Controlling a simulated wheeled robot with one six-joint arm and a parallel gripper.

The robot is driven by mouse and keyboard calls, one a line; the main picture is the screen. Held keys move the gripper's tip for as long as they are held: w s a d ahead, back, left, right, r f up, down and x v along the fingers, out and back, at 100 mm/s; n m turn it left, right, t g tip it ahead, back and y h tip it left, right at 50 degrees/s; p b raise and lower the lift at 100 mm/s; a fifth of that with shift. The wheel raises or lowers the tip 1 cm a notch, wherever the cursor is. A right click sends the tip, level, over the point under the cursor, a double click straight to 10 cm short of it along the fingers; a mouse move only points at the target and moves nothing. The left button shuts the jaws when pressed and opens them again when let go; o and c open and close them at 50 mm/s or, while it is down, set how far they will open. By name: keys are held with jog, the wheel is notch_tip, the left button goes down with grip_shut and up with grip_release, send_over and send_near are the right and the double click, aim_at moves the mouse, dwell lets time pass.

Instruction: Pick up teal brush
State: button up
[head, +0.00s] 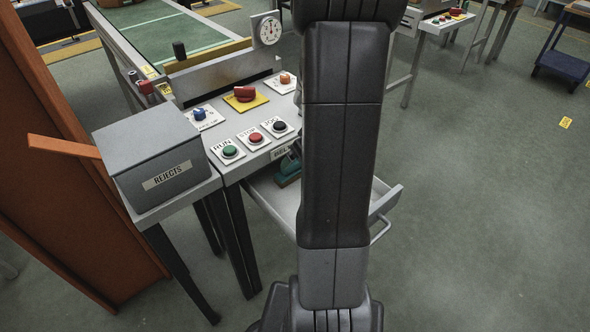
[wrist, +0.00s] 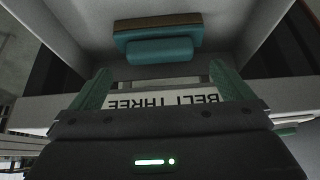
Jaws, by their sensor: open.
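The teal brush (wrist: 157,48) lies in an open drawer (wrist: 222,22), near the upper middle of the wrist view. It shows a teal block with a brown strip along its far side. In the head view the brush (head: 287,174) shows at the left of the drawer (head: 268,196), partly hidden by my arm. My gripper (wrist: 160,70) is open and empty. Its two green fingers reach toward the brush, one on each side of its width, and the brush appears beyond the fingertips. My arm hides most of the gripper in the head view.
A control panel with RUN, STOP and JOG buttons (head: 254,137) sits above the drawer. The label BELT THREE (wrist: 160,101) shows upside down between the fingers. A grey REJECTS box (head: 160,160) stands left of the panel. Open floor (head: 480,200) lies to the right.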

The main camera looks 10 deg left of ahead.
aim_at(283, 178)
jog(key=shift+x, duration=2.7)
jog(key=shift+w+a+r, duration=0.15)
jog(key=c, duration=1.2)
jog(key=shift+r, duration=0.1)
